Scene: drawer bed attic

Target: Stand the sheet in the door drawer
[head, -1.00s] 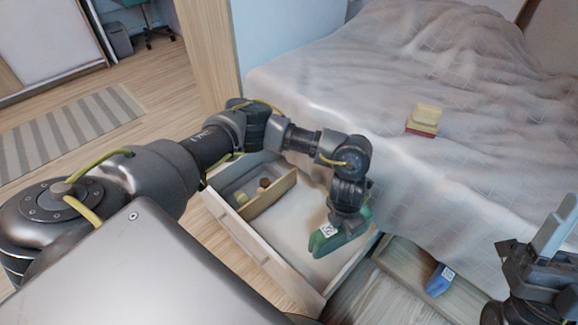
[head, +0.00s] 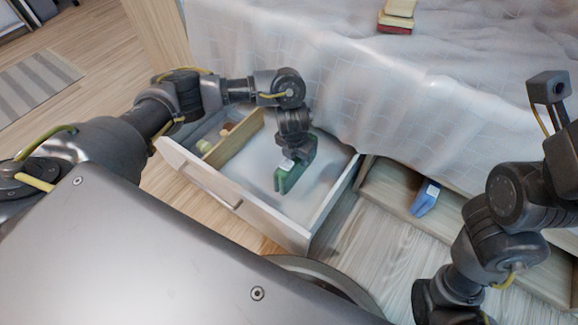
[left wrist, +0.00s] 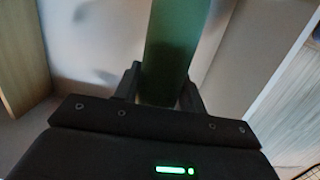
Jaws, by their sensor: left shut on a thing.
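My left gripper (head: 293,152) is shut on a green folded sheet (head: 290,178) with a white tag. It holds the sheet from above, edge down, over the large compartment of the pulled-out white drawer (head: 225,190). I cannot tell whether the sheet's lower edge touches the drawer floor. In the left wrist view the green sheet (left wrist: 172,45) sits between the two dark fingers. My right arm shows at the right of the head view; its fingertips are not visible.
A wooden divider (head: 236,138) closes off a small compartment with small round things. A second open drawer (head: 385,190) to the right holds a blue item (head: 425,198) with a white tag. The bed (head: 340,70) carries a red and cream stack (head: 396,16).

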